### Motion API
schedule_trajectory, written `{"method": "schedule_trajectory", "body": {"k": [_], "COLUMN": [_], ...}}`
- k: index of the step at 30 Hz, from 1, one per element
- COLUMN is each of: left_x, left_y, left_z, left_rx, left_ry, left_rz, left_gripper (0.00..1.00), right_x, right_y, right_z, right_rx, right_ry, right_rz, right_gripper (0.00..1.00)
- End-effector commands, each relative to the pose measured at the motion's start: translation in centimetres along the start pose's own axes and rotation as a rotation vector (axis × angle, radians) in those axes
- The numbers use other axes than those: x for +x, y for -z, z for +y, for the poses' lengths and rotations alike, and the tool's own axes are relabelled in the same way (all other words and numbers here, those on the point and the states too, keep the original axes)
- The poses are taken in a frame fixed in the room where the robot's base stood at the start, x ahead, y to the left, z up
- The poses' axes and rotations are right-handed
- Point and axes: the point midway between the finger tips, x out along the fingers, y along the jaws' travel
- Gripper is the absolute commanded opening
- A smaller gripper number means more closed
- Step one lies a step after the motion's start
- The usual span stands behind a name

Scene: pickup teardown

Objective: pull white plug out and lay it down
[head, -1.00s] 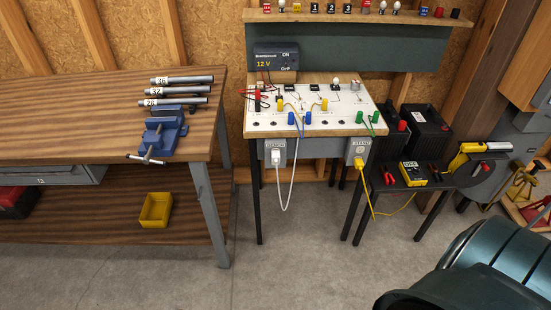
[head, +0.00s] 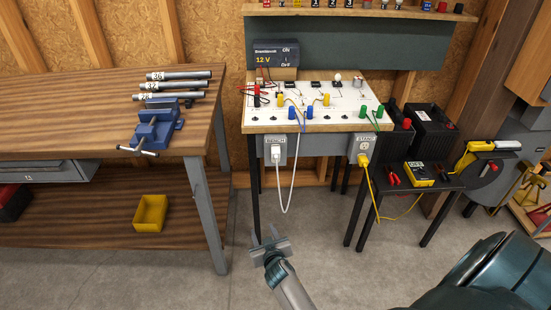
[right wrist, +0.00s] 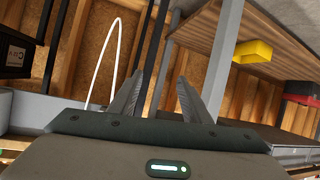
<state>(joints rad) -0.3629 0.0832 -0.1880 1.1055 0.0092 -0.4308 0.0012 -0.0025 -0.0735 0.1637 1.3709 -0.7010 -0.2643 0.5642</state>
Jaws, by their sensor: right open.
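The white plug (head: 276,154) sits in the left grey outlet box (head: 275,145) on the front of the circuit-board table. In the right wrist view, the cable (right wrist: 104,58) shows as a loop left of my fingers; I cannot make out the plug there. My right gripper (head: 264,235) is open and empty, below the plug and apart from it, near the lower part of the cable. It also shows in the right wrist view (right wrist: 160,82). My left gripper is not in view.
A yellow plug (head: 363,160) sits in the right outlet. The workbench (head: 110,132) with a blue vise (head: 157,128) stands left, a yellow bin (head: 150,213) on its lower shelf. A small black table (head: 427,182) holding a multimeter (head: 419,174) stands right.

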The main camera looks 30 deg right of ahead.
Motion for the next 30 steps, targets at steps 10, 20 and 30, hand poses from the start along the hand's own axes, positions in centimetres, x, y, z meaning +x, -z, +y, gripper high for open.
{"method": "schedule_trajectory", "body": {"k": [10, 20, 30], "left_x": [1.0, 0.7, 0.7], "left_y": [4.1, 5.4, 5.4], "left_z": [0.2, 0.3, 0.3], "left_rx": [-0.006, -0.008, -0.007], "left_ry": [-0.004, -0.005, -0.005], "left_rz": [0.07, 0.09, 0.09], "left_gripper": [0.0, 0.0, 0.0], "right_x": [0.3, -1.2, -1.2], "right_y": [16.2, 20.8, 20.7], "right_z": [6.9, 9.5, 9.5], "right_rx": [0.125, 0.162, 0.161], "right_ry": [-0.183, -0.245, -0.244], "right_rz": [0.319, 0.412, 0.411], "right_gripper": [0.44, 0.44, 0.44]}}
